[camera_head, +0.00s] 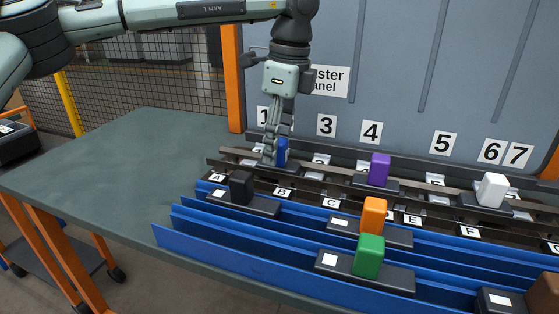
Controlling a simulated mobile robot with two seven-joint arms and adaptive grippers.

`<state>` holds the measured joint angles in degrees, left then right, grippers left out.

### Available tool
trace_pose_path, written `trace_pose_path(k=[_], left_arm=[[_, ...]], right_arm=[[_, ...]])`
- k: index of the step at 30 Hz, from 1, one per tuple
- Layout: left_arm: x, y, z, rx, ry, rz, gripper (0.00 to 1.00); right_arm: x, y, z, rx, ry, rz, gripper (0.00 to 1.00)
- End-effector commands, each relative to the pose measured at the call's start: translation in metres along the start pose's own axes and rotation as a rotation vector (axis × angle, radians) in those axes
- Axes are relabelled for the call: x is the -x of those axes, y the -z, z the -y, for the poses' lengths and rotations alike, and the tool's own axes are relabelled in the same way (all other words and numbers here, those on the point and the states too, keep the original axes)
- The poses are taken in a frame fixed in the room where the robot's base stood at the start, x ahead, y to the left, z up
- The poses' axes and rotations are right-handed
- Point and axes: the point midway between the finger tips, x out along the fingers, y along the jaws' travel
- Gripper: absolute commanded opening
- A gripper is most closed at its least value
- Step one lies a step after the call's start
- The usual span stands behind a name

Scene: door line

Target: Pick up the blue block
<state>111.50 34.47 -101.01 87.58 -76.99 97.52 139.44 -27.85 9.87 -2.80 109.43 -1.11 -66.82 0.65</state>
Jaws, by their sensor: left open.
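The blue block (282,152) stands upright at the back left of the line, near the number 1 and 3 cards. My left gripper (270,158) points down right at it and covers its left side. The gripper is open, with a finger in front of the block's left edge. I cannot tell whether the fingers touch it. My right gripper is not in view.
A purple block (380,169) and a white block (492,190) stand on the back rail. Black (241,188), orange (373,215) and green (369,256) blocks stand on carriers nearer. The grey-green table (110,170) is clear at left. A grey panel (400,60) rises behind.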

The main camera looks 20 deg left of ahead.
Motion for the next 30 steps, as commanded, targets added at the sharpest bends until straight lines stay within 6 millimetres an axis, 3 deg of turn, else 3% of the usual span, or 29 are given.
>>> trace_pose_path(k=[5, 18, 30], left_arm=[[-0.0003, 0.0002, 0.0001, 0.0, 0.0, 0.0, 0.52], [0.0001, 0.0003, 0.0001, -0.001, 0.0, -0.001, 0.0], [0.0043, 0.0, 0.0005, 0.0, 0.002, -0.001, 0.0]], right_arm=[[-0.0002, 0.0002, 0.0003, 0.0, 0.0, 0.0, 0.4], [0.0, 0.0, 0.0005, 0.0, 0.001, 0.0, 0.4], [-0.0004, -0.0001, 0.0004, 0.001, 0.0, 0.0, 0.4]])
